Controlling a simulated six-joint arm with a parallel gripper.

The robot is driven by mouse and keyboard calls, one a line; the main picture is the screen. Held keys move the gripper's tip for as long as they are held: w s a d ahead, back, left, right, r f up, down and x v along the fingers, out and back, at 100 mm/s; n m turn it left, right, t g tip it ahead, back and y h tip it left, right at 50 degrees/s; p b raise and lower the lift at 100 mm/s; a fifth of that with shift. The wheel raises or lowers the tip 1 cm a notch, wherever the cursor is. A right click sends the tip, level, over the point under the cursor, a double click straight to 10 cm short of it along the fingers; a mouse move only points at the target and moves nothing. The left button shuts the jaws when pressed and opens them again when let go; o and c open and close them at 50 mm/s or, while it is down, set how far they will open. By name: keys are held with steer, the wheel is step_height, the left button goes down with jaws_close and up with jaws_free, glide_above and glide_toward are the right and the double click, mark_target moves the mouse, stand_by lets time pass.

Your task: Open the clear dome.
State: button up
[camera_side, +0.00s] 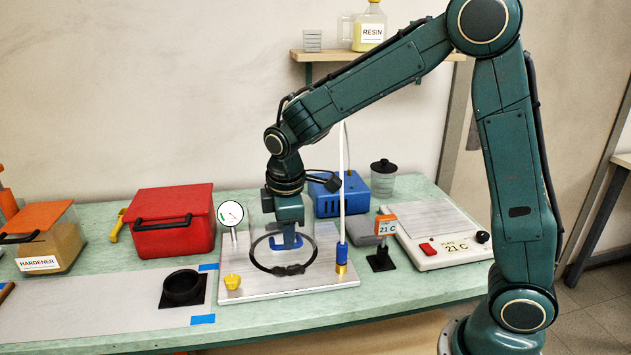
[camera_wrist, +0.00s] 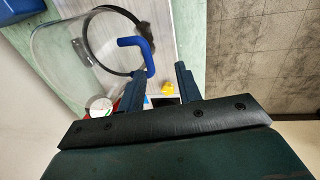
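The clear dome (camera_side: 262,222) is over the grey metal plate (camera_side: 262,284), with a dark ring (camera_side: 257,259) around its rim and a dark fitting at the ring's front. I cannot tell for sure whether the rim lies flat on the plate. In the wrist view the dome (camera_wrist: 52,48) is at upper left, with a bright blue bent handle (camera_wrist: 143,52) at the ring's edge. My gripper (camera_wrist: 160,82) is open there, its dark fingers apart, and the handle's end shows between or just beyond them. In the side view my gripper (camera_side: 287,240) points down at the dome, partly seen through it.
A round dial (camera_side: 230,213) and a yellow knob (camera_side: 233,282) are at the plate's left. A white rod (camera_side: 342,195) with a blue base stands at its right. A red box (camera_side: 168,222), blue unit (camera_side: 338,193) and hot plate (camera_side: 437,238) surround it. The pale mat (camera_side: 85,308) has clear room.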

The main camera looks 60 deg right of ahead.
step_height(320, 180, up, 6)
steer(key=s+d+r+m+t, duration=0.1)
steer(key=s+r+m, duration=0.2)
steer(key=s, duration=0.5)
steer(key=s+d+r+m+t+y, duration=0.1)
steer(key=s+r+m+t, duration=0.1)
steer(key=s, duration=0.7)
steer(key=shift+r+m, duration=0.7)
steer(key=shift+m, duration=0.3)
steer(key=shift+d, duration=0.1)
